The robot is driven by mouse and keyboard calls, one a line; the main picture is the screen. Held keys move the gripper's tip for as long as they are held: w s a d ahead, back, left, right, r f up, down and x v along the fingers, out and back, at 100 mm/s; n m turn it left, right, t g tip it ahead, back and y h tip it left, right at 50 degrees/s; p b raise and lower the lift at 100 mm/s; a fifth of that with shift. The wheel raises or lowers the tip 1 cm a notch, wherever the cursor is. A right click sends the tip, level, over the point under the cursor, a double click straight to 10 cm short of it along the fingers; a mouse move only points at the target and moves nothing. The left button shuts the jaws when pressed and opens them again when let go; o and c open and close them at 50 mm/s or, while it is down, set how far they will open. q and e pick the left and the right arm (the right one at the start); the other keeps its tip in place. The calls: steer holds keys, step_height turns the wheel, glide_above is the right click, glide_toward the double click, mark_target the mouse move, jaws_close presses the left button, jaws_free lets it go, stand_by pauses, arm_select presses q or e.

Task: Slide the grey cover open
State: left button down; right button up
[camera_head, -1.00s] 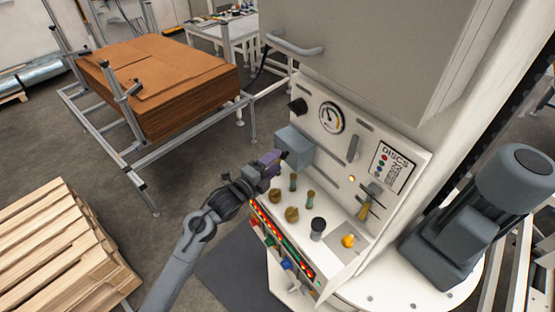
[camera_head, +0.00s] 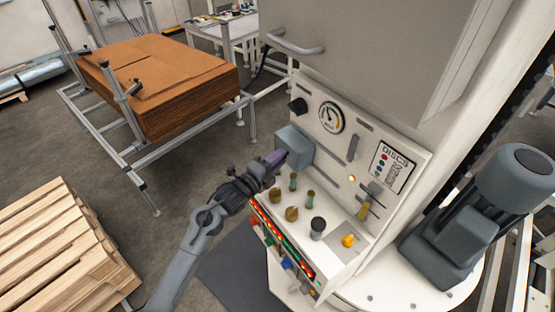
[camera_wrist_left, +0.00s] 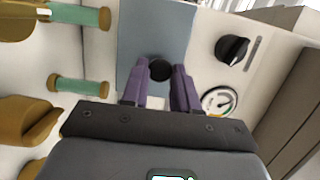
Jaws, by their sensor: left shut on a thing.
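The grey cover (camera_head: 297,149) is a blue-grey box on the sloped front of the white control cabinet, below the gauge. In the left wrist view its flat face (camera_wrist_left: 155,32) carries a round black knob (camera_wrist_left: 160,69). My left gripper (camera_head: 277,158) is at the cover's front face, with its purple fingers pointing at it. In the left wrist view the fingers (camera_wrist_left: 160,84) stand on either side of the knob, shut on it. What lies behind the cover is hidden. My right gripper is not in view.
The cabinet panel has a black knob (camera_head: 298,106) and a gauge (camera_head: 331,118) above the cover. Green-stemmed levers (camera_head: 310,197), brass knobs (camera_head: 291,214) and a black knob (camera_head: 318,225) stand close below. A wooden pallet stack (camera_head: 60,250) is at lower left.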

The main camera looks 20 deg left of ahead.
arm_select(q)
steer(key=s+d+p, duration=0.2)
steer(key=s+d, duration=0.3)
steer(key=d, duration=0.3)
steer(key=shift+s+d+p, duration=0.25)
steer(key=shift+s+p, duration=0.05)
steer(key=shift+p, duration=0.05)
steer(key=c, duration=0.9)
jaws_free()
steer(key=shift+o, duration=0.2)
